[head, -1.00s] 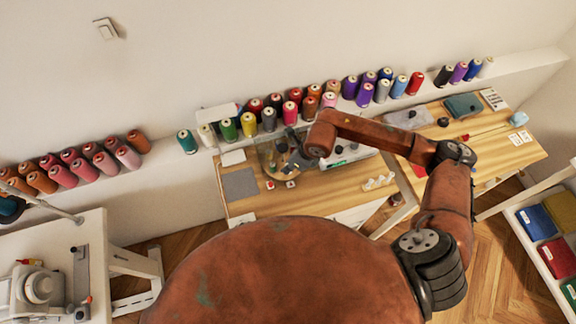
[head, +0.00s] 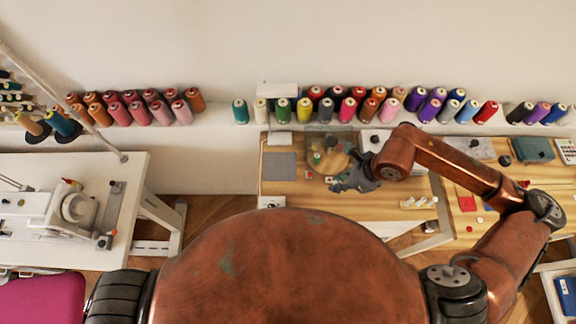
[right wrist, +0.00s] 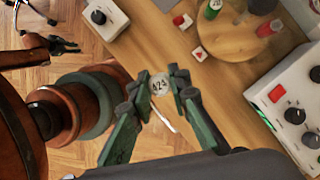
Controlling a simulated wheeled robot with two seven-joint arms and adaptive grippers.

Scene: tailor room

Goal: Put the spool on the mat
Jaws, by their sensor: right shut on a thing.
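My right gripper (head: 343,185) is over the left part of the wooden table, to the right of the mat. In the right wrist view, the right gripper (right wrist: 162,88) is shut on the spool (right wrist: 160,86). Only the spool's round white end with dark marks shows between the fingertips; its sides are hidden. The mat (head: 280,166) is a flat grey square at the table's left end, bare on top. At the upper left of the right wrist view, a dark gripper, seemingly my left one (right wrist: 62,45), shows small; its opening is unclear.
A round wooden stand (right wrist: 240,40) with green and red spools is close to the right gripper. A white device with knobs (right wrist: 295,105) is beside it. Small red-and-white pieces (right wrist: 198,53) lie on the table. Rows of thread cones (head: 348,108) line the back ledge.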

